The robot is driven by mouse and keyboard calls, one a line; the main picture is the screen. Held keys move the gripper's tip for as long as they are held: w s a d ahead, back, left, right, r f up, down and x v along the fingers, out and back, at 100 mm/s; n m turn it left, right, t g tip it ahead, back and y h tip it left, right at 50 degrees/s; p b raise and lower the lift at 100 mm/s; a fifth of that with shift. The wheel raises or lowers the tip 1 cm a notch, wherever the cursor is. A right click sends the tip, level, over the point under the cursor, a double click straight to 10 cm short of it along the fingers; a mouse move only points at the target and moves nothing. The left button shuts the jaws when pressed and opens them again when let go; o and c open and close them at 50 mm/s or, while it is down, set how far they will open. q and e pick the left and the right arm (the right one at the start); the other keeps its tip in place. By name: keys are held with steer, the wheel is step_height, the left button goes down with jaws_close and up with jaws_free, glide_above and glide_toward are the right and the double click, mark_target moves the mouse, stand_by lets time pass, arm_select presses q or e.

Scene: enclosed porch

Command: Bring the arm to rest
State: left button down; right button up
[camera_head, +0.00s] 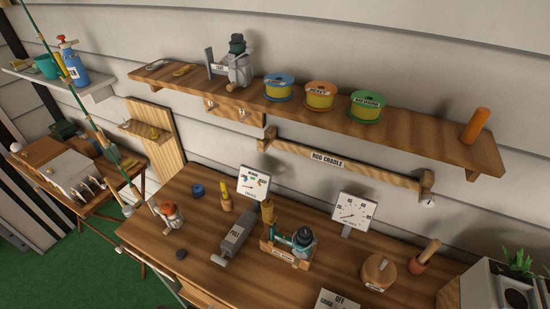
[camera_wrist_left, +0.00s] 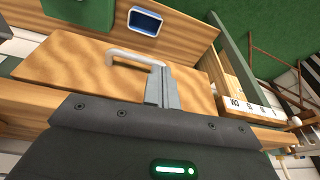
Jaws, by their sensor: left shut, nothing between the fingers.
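My left gripper (camera_wrist_left: 163,82) shows in the left wrist view, with its grey fingers together and nothing between them. Its dark body fills the lower part of that view, with a green light on it. The fingers are over or in front of a wooden panel (camera_wrist_left: 85,75) with a white handle (camera_wrist_left: 135,58). I cannot tell whether they touch it. I cannot make out either arm in the head view. My right gripper is in neither view.
Above are a shelf (camera_head: 415,133) with spools and a rod cradle (camera_head: 330,160). A fishing rod (camera_head: 85,105) leans at left. Green floor (camera_head: 95,270) lies clear.

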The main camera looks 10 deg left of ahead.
arm_select(q)
steer(key=s+f+g+b, duration=0.1)
steer(key=s+f+b, duration=0.2)
steer(key=f, duration=0.9)
steer(key=s+a+f+b, duration=0.1)
steer(key=s+f+b, duration=0.2)
steer(key=f, duration=1)
steer(key=s+f+g+b, duration=0.1)
steer(key=s+f+b, duration=0.25)
steer(key=f, duration=0.85)
steer(key=s+a+f+b, duration=0.2)
steer(key=s+f, duration=0.7)
steer(key=shift+s, duration=0.4)
